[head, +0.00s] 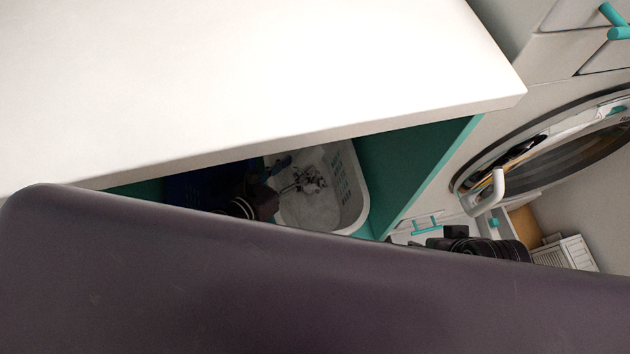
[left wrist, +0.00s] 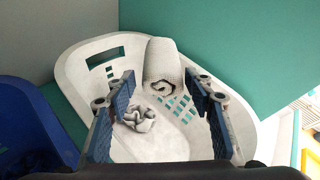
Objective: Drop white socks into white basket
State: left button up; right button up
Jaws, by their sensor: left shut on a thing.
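The white basket (head: 351,190) stands inside the teal cabinet below the counter; it fills much of the left wrist view (left wrist: 85,62). My left gripper (head: 298,182) is inside it, seen also in the left wrist view (left wrist: 160,80). Its fingers are shut on the white socks (left wrist: 163,60), a light knitted roll with a spiral end, between the fingertips at the basket's far wall. A crumpled pale cloth (left wrist: 138,119) lies in the basket, lower between the fingers. My right gripper (head: 470,244) shows only as a dark body; its fingers cannot be made out.
A blue basket (left wrist: 32,125) stands left of the white one, dark in the head view (head: 200,185). The white counter (head: 260,70) overhangs the cabinet, whose teal side wall (head: 410,170) is close on the right. A round-doored washer (head: 550,150) is further right.

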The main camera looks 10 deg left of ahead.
pick_arm(q)
jog(key=o, duration=1.2)
jog(key=shift+s, duration=0.1)
jog(key=v, duration=1.2)
jog(key=shift+f, duration=0.1)
